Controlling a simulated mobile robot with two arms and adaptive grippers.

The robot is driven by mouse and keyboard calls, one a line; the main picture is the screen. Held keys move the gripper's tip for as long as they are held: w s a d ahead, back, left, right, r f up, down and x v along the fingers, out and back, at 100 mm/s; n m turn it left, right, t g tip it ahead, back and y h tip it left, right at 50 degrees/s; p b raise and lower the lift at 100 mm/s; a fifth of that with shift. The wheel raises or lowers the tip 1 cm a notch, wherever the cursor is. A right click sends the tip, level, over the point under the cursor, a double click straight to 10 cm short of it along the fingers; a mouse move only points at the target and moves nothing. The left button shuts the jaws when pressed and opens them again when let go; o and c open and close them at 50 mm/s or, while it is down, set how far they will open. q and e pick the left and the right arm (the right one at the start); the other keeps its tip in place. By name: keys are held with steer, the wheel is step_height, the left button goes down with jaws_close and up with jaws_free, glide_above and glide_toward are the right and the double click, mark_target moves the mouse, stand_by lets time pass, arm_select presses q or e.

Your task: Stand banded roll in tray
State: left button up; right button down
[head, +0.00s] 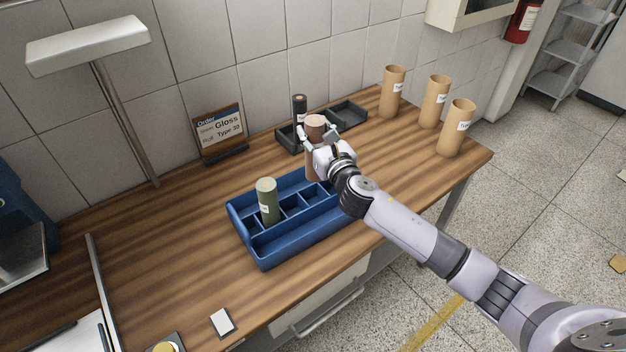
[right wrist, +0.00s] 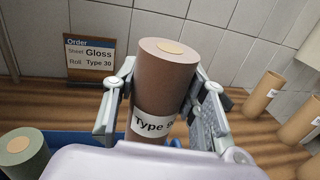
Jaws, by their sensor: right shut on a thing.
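My right gripper (head: 318,143) is shut on a brown roll (head: 314,122), upright above or at the back right of the blue tray (head: 300,248). In the right wrist view the brown roll (right wrist: 165,70) stands between the fingers, with a white band reading "Type" and a partly hidden number. A green roll (head: 267,203) with a white label stands in a left compartment of the tray; other visible compartments look empty. My left gripper is not in view.
An order card (head: 219,131) reads "Sheet Gloss, Roll Type 30". Behind the tray is a black divided holder (head: 346,117) with a dark roll (head: 299,107). Three tan rolls (head: 434,102) stand at the table's right end. A lamp (head: 120,110) stands at left.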

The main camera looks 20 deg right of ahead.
steer(key=b, duration=0.2)
glide_above(317, 178)
steer(key=w, duration=0.2)
steer(key=f, duration=0.7)
steer(key=shift+w+a+f, duration=0.2)
steer(key=shift+f, duration=0.4)
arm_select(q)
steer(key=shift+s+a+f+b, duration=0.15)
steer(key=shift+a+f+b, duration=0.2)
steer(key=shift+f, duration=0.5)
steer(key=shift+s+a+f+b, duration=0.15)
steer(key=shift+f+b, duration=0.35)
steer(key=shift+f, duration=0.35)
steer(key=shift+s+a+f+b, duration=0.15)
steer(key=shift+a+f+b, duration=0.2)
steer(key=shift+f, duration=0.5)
arm_select(e)
steer(key=shift+f, duration=2.2)
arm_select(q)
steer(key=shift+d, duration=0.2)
arm_select(e)
steer(key=shift+d, duration=0.1)
steer(key=shift+f, duration=0.15)
steer(key=c, duration=1)
jaws_free()
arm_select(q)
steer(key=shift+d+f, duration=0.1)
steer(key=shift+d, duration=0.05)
